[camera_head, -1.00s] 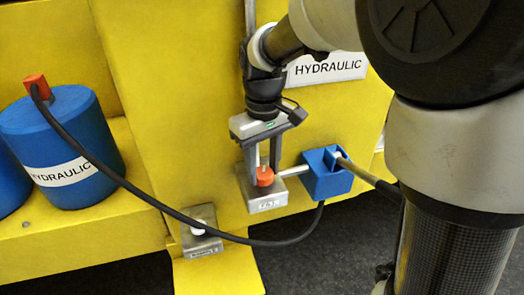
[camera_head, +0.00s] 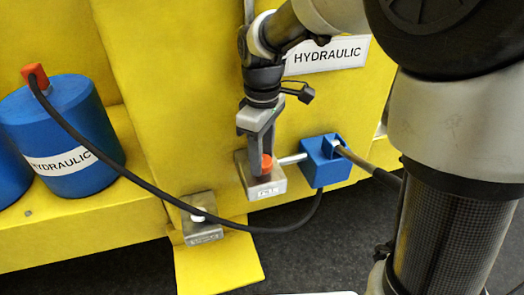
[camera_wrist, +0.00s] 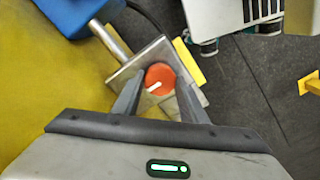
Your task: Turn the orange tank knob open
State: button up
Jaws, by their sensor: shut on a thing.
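The orange tank knob (camera_head: 267,164) sits on a grey metal block (camera_head: 270,187) fixed to the yellow structure. In the wrist view the knob (camera_wrist: 160,77) is round and has a white pointer line aimed to the lower left. My gripper (camera_head: 258,168) comes down from above and its two fingers are around the knob. In the wrist view my gripper (camera_wrist: 158,85) has one finger at each side of the knob, shut on it. In the head view a finger hides part of the knob.
A blue box (camera_head: 326,162) joins the knob's block by a metal pipe. A black hose (camera_head: 130,184) hangs between the blue hydraulic tank (camera_head: 64,140) and the box. A second grey block (camera_head: 201,232) with a white knob stands lower left. A "HYDRAULIC" sign (camera_head: 327,55) is behind my arm.

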jog(key=o, duration=1.1)
jog(key=shift+c, duration=0.2)
jog(key=shift+r, duration=0.1)
notch_tip(320, 180, up, 17)
jog(key=p, duration=0.1)
jog(key=shift+r, duration=0.15)
